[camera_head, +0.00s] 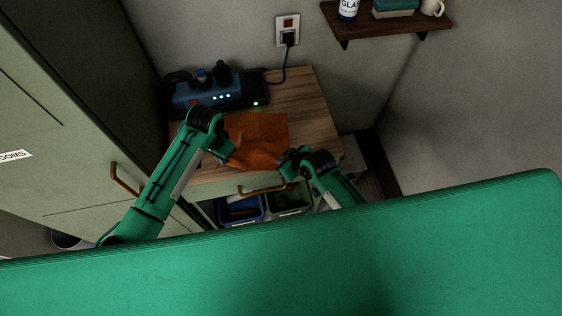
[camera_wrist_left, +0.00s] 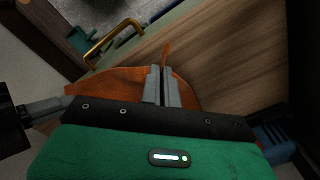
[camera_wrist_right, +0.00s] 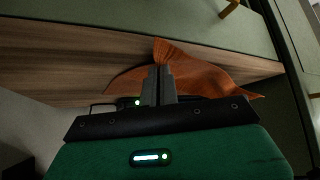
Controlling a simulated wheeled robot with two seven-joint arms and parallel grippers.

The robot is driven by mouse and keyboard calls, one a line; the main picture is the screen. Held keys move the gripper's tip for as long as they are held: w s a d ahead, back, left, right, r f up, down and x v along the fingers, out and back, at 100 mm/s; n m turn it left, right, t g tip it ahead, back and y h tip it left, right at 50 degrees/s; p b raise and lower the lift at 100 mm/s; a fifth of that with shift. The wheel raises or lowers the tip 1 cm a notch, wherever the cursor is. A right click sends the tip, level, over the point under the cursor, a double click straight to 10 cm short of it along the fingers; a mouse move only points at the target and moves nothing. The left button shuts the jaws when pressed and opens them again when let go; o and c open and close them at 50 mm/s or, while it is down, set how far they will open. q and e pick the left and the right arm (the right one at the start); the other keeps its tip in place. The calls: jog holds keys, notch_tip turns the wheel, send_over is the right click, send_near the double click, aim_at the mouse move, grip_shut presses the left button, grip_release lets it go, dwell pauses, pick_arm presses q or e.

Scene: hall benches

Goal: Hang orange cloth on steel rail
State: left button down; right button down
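The orange cloth (camera_head: 262,130) lies partly spread on the wooden worktop, its front part bunched between my two arms. My left gripper (camera_head: 230,150) is over the cloth's left front part. In the left wrist view its fingers (camera_wrist_left: 162,84) are closed together with a fold of cloth (camera_wrist_left: 166,50) sticking up between them. My right gripper (camera_head: 284,160) is at the cloth's right front edge. In the right wrist view its fingers (camera_wrist_right: 158,82) are closed on a raised fold of cloth (camera_wrist_right: 172,52). I cannot make out a steel rail in any view.
A blue device (camera_head: 215,92) with bottles stands at the worktop's back left. A brass handle (camera_head: 262,189) is on the worktop's front. Blue (camera_head: 240,210) and green bins (camera_head: 289,197) stand below. A tall cabinet (camera_head: 70,130) is left. Bare worktop (camera_head: 305,100) shows at right.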

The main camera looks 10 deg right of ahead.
notch_tip(320, 180, up, 4)
jog(key=shift+r, duration=0.15)
dwell(0.3)
